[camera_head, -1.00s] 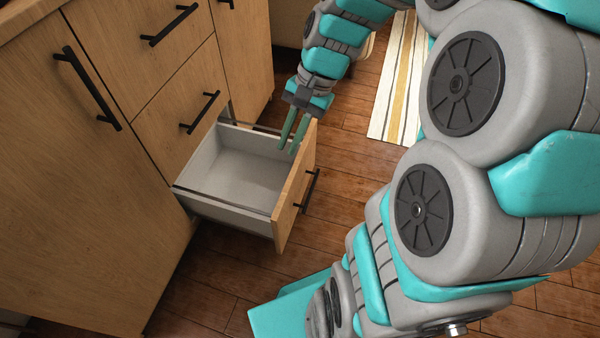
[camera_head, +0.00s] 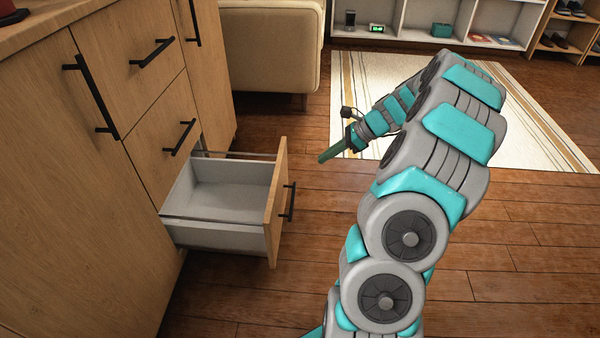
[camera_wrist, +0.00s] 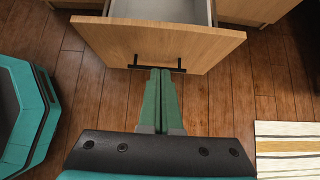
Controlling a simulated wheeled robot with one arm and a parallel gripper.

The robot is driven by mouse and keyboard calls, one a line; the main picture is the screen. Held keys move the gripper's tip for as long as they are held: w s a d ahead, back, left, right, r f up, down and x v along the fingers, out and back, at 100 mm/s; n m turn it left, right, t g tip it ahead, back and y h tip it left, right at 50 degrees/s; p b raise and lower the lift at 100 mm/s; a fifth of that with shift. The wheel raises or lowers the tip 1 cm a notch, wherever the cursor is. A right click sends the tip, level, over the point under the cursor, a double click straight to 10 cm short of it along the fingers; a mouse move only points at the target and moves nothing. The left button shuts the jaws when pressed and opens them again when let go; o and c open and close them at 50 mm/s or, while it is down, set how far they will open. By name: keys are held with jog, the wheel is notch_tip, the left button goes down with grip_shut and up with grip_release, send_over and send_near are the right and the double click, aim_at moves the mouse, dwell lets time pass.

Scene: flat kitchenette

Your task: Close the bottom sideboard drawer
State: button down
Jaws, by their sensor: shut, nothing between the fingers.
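The bottom sideboard drawer (camera_head: 225,195) is pulled well out of the wooden sideboard (camera_head: 130,190), and its light grey inside looks empty. Its wooden front (camera_head: 275,205) carries a black bar handle (camera_head: 289,202). My gripper (camera_head: 324,158) is to the right of the drawer front in the head view, apart from it. In the wrist view my gripper (camera_wrist: 160,75) has its green fingers together, pointing at the drawer front (camera_wrist: 200,45). The fingertips overlap the handle (camera_wrist: 140,67) in that picture; the gap is hard to judge.
The upper drawers (camera_head: 150,60) with black handles look shut. A beige sofa (camera_head: 270,45) stands behind. A striped rug (camera_head: 530,140) lies on the wooden floor (camera_head: 480,240) at the back right. Low white shelves (camera_head: 400,20) line the far wall. Floor in front of the drawer is free.

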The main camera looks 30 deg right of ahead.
aim_at(279, 175)
jog(key=shift+w+a+r+b+x, duration=0.2)
jog(key=shift+a+r+b+x, duration=0.15)
jog(key=shift+x, duration=1.7)
jog(key=shift+w+a+r+b+x, duration=0.25)
jog(key=shift+r+b+x, duration=0.15)
jog(key=shift+x, duration=1.7)
jog(key=shift+w+a+r+b+x, duration=0.15)
jog(key=shift+a+r+b+x, duration=0.25)
jog(key=shift+x, duration=1.65)
jog(key=shift+f, duration=0.1)
jog(key=shift+w+a, duration=0.1)
jog(key=shift+w, duration=0.05)
jog(key=w+a+p, duration=0.5)
jog(key=w+a, duration=0.2)
jog(key=a, duration=0.4)
jog(key=w+a+p, duration=0.5)
jog(key=w+a, duration=0.2)
jog(key=a, duration=0.4)
jog(key=shift+w+p, duration=0.4)
jog(key=shift+s+d, duration=0.1)
jog(key=shift+d, duration=0.05)
